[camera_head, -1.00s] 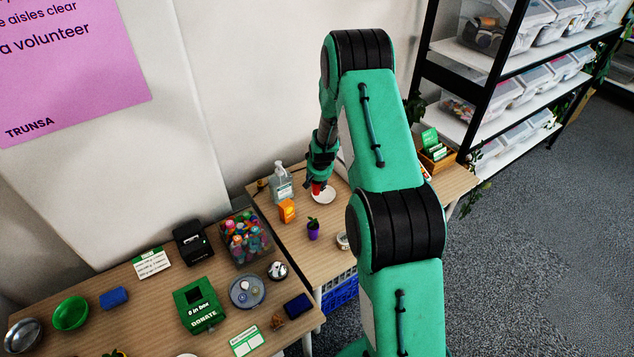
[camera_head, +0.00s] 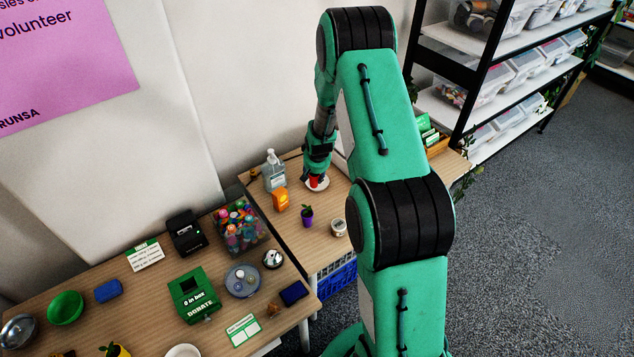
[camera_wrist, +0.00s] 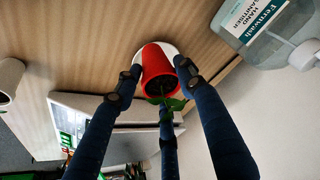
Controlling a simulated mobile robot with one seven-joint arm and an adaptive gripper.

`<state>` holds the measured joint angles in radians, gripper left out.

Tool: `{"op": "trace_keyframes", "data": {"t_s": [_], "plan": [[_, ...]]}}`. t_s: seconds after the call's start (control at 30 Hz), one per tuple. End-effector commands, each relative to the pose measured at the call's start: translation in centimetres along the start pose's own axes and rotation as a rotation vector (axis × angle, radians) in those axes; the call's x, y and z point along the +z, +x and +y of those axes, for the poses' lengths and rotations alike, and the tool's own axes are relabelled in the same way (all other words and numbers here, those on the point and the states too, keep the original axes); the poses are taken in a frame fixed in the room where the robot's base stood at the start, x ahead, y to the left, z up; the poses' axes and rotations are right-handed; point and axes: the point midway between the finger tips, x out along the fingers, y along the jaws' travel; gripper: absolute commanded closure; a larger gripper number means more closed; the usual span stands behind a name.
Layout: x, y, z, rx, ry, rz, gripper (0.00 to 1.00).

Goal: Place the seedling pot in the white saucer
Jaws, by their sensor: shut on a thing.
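My gripper (camera_head: 317,166) is shut on a red seedling pot (camera_head: 314,181) at the far side of the right table. In the wrist view the red pot (camera_wrist: 157,60) sits between my blue fingers (camera_wrist: 160,86), with dark soil and green leaves toward me. The white saucer (camera_head: 324,185) shows around the pot's lower end in the head view. In the wrist view the saucer's white rim (camera_wrist: 172,50) shows behind the pot. I cannot tell whether the pot's base touches it. My gripper and the pot hide part of the saucer.
A purple pot with a plant (camera_head: 307,216) and a small round jar (camera_head: 338,228) stand nearer. A box of green cards (camera_head: 432,137) is to the right.

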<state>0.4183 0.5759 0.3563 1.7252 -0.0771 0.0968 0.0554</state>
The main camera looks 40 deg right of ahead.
Motion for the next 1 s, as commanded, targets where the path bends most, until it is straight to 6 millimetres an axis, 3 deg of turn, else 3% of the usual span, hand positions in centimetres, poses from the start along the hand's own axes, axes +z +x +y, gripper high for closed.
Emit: {"op": "trace_keyframes", "data": {"t_s": [0.63, 1.0], "plan": [[7.7, -3.4, 1.7, 0.017, -0.018, -0.011, 0.88], [9.4, -3.9, 2.0, 0.019, -0.022, -0.012, 0.88]]}}
